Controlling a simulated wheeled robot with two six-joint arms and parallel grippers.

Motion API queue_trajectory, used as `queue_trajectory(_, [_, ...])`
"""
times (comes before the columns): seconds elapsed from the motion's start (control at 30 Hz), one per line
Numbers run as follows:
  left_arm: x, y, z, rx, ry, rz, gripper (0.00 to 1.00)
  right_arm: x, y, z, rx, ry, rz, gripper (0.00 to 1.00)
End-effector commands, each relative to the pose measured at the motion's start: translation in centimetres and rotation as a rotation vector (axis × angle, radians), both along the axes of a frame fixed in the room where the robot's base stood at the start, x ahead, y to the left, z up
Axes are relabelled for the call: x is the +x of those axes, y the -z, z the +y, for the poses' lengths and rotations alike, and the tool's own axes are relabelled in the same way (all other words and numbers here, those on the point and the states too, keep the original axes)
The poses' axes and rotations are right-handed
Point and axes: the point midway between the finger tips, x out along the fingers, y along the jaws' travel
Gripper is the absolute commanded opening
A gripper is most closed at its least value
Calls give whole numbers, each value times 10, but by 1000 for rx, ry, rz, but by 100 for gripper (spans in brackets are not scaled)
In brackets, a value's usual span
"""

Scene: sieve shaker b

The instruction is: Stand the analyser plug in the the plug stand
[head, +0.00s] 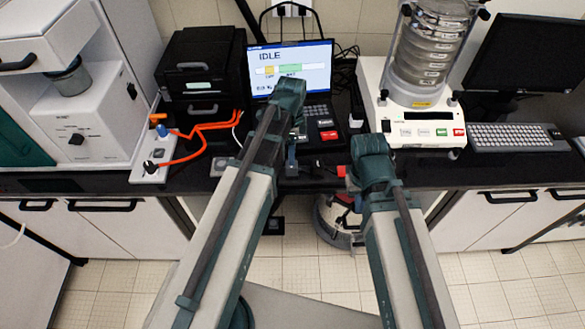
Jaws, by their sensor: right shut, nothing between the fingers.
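I cannot tell for sure which plug is the analyser plug. A dark plug (150,166) sits at the near end of a white socket strip (158,148), where an orange cable ends. A small grey block (219,166) with a dark middle lies near the bench's front edge; it may be the plug stand. My right gripper (330,170) is shut and empty at the bench's front edge, left of my right wrist, and only partly visible.
Orange cables (205,126) run from the strip to a black device (200,75). A lit screen (292,68) reading IDLE stands in the middle. A sieve shaker (425,70) and a keyboard (515,137) are at right. A white instrument (85,105) fills the left.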

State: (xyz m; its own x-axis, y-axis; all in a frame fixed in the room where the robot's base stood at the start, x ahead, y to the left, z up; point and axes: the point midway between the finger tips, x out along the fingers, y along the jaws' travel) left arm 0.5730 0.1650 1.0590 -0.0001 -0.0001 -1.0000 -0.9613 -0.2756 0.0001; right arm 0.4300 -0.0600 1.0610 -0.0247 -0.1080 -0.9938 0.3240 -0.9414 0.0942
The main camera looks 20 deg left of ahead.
Motion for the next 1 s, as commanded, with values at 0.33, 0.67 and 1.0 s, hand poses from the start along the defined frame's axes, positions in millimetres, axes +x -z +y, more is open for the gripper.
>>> queue_trajectory(0.33, [0,25,0,0,-1,0,80,0,25,0,-1,-4,0,0])
queue_trajectory(0.67, [0,71,0,0,-1,0,80,0,71,0,-1,-3,0,0])
queue_trajectory(1.0, [0,91,0,0,-1,0,80,0,91,0,-1,-2,0,0])
